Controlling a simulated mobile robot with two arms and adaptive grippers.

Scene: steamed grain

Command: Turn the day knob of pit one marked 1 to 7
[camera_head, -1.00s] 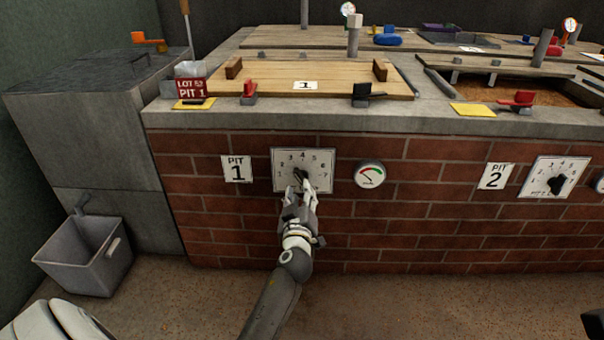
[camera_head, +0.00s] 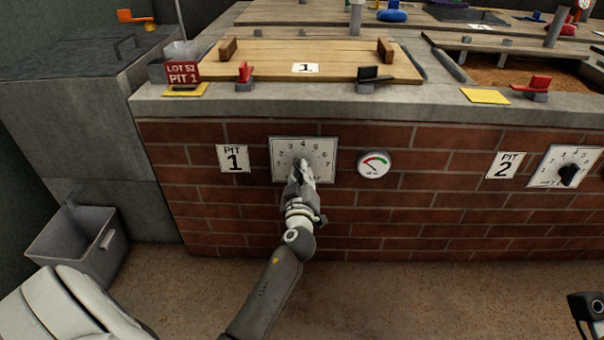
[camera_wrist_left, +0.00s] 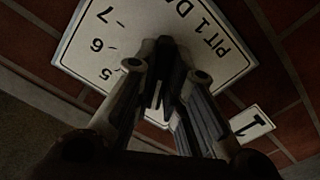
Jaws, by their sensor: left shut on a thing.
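The day dial plate of pit one (camera_head: 322,150), white with numbers up to 7, is on the brick wall beside the PIT 1 sign (camera_head: 233,159). Its dark knob (camera_head: 301,165) sits at the plate's middle, mostly hidden by my left gripper (camera_head: 302,172). That gripper is shut on the knob from the front. In the left wrist view the plate (camera_wrist_left: 190,25) shows the numbers 5, 6 and 7, and the fingers (camera_wrist_left: 165,85) close around the dark knob. Where the knob points cannot be told. My right gripper (camera_head: 588,315) shows partly at the lower right edge; its jaws are unclear.
A round gauge (camera_head: 373,164) is on the wall right of the dial. Pit two's sign (camera_head: 505,165) and dial (camera_head: 567,167) are farther right. A grey bin (camera_head: 85,245) stands on the floor at left. The floor before the wall is clear.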

